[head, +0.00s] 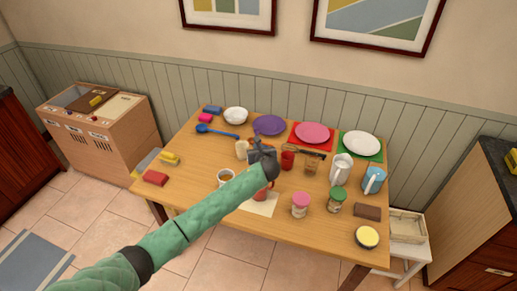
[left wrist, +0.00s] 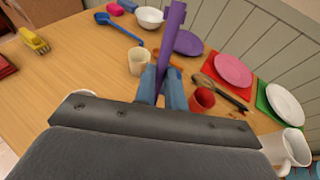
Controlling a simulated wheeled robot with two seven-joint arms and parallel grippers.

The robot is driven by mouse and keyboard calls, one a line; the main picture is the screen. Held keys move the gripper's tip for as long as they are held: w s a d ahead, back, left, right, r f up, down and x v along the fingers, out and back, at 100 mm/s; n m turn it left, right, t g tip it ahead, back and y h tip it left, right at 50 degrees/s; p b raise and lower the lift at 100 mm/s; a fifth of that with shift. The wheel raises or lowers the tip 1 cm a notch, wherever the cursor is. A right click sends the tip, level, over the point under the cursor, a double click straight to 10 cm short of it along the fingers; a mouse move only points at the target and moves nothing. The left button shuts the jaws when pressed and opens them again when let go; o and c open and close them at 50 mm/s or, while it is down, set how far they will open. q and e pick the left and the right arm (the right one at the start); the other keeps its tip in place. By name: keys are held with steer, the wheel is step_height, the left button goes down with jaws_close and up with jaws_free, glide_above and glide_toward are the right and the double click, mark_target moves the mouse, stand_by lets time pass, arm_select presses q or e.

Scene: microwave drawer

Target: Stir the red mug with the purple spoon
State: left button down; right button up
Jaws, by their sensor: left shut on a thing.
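My left gripper (head: 262,158) is shut on the purple spoon (left wrist: 171,45), and it also shows in the left wrist view (left wrist: 162,86). The spoon's handle stands up roughly vertical from the fingers; its lower end is hidden behind the gripper. My right gripper is not in view.
On the wooden table (head: 200,160), a white cup (head: 224,177) stands left of the mug. Lidded jars (head: 300,205), a white pitcher (head: 341,168) and a blue-and-white one (head: 373,181) stand to the right. Plates (head: 313,132) and a blue spoon (head: 217,132) lie behind.

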arm_select(q)
steer(key=shift+r, duration=2)
